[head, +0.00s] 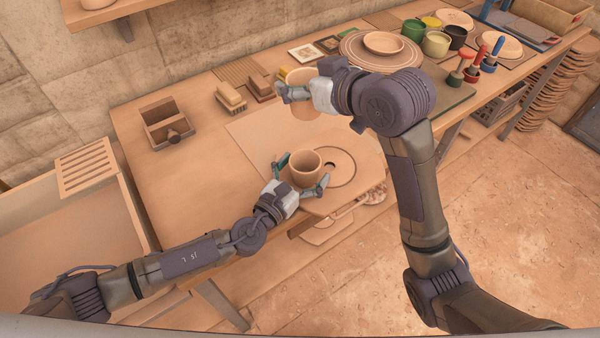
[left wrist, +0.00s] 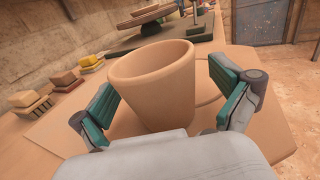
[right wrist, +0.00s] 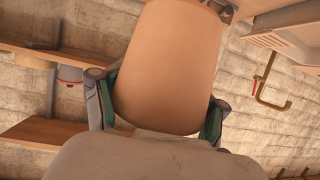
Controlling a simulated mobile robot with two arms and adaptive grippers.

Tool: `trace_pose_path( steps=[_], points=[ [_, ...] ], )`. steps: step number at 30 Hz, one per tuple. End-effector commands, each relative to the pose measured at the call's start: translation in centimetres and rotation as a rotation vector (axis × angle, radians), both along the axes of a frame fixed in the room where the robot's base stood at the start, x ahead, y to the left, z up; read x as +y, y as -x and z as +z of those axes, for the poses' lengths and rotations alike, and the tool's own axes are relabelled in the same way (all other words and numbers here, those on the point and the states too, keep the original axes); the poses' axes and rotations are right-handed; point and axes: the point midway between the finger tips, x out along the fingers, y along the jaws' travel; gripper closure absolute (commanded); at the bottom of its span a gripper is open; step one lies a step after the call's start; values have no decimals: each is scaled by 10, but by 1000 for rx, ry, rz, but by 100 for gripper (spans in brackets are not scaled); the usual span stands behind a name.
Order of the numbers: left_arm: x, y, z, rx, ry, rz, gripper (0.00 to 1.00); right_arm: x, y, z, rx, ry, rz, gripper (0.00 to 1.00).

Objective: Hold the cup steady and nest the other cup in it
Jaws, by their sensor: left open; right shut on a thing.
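A tan cup (head: 305,168) stands upright on the board near the table's front edge; it also fills the middle of the left wrist view (left wrist: 155,85). My left gripper (head: 301,178) is open, with its fingers on either side of this cup and gaps visible beside it. My right gripper (head: 290,92) is shut on the other tan cup (right wrist: 170,65), held in the air behind and above the standing cup. In the head view, my right gripper and wrist partly hide the held cup (head: 306,111).
The pale board (head: 255,130) has a ring-marked disc (head: 333,168) beside the standing cup. A wheel with a dish (head: 383,42), paint pots (head: 435,43) and stamps (head: 472,70) stand right. The left table area is clear.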

Motion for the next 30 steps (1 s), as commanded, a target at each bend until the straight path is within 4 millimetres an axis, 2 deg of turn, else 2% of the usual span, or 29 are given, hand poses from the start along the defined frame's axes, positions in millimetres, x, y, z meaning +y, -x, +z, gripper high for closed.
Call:
trace_pose_path(
  steps=[6,18,20,30],
  points=[
    [0,0,0,0,0,0,2,0,0,1,-1,-1,0,70],
    [0,0,0,0,0,0,67,0,0,1,-1,-1,0,70],
    [0,0,0,0,0,0,67,0,0,-2,0,-1,-4,70],
    [0,0,0,0,0,1,67,-2,-3,-59,2,0,-125,70]
  ],
)
